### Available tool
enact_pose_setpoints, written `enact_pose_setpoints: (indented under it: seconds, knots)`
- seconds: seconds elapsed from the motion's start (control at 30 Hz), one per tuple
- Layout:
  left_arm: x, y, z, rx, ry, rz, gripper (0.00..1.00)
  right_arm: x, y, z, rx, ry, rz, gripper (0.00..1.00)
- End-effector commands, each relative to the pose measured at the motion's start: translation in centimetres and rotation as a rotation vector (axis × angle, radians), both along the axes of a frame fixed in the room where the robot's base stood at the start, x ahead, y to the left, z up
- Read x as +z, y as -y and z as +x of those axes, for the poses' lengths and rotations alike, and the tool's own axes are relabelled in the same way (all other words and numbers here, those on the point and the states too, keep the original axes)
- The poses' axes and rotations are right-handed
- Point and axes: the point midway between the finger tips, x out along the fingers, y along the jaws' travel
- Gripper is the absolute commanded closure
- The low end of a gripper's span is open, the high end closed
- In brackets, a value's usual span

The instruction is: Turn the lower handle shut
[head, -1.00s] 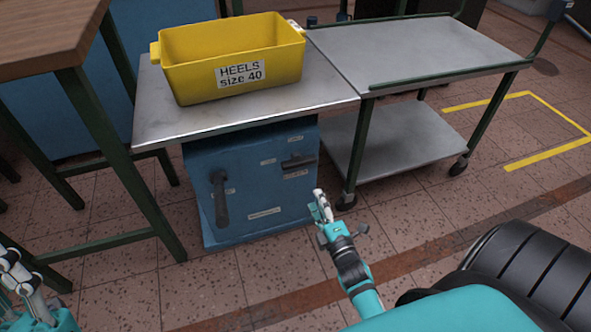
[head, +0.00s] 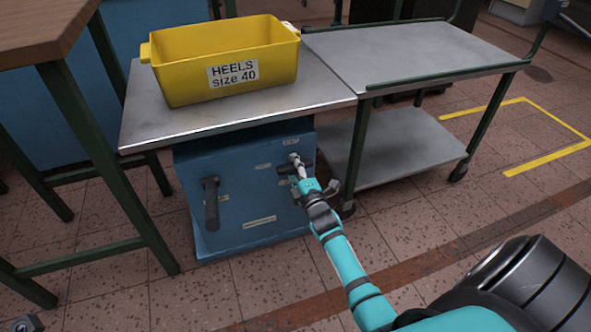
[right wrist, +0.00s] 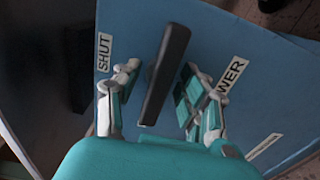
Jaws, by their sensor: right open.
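The blue cabinet (head: 245,190) carries two dark handles. The right-hand handle (right wrist: 165,75) is a dark bar, partly hidden behind my right gripper in the head view. In the right wrist view it runs between the two fingers, with a SHUT label (right wrist: 104,52) on one side and a label ending in "WER" (right wrist: 232,75) on the other. My right gripper (head: 299,170) is open around this bar; I cannot tell whether the fingers touch it. The other handle (head: 211,203) hangs straight down on the cabinet's left side. My left gripper is out of view.
A yellow HEELS size 40 bin (head: 225,65) stands on the metal top (head: 230,115) above the cabinet. A metal trolley (head: 410,55) stands to the right, close to my right arm. A wooden table (head: 40,25) with green legs is at left. Tiled floor in front is clear.

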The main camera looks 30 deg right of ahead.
Motion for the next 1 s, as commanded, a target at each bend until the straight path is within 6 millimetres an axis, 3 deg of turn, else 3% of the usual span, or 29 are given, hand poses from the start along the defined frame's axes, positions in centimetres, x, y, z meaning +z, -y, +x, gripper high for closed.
enact_pose_setpoints:
  seconds: [0.23, 0.57, 1.0]
  knots:
    - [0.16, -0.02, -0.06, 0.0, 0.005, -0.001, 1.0, 0.0, 0.01, 0.03, 0.0, -0.001, 0.0, 0.59]
    - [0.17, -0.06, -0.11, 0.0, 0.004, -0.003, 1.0, -0.01, 0.0, 0.01, 0.0, 0.0, 0.0, 1.0]
    - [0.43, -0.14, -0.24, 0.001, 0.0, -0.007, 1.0, 0.05, -0.02, -0.01, 0.0, 0.011, 0.054, 1.0]
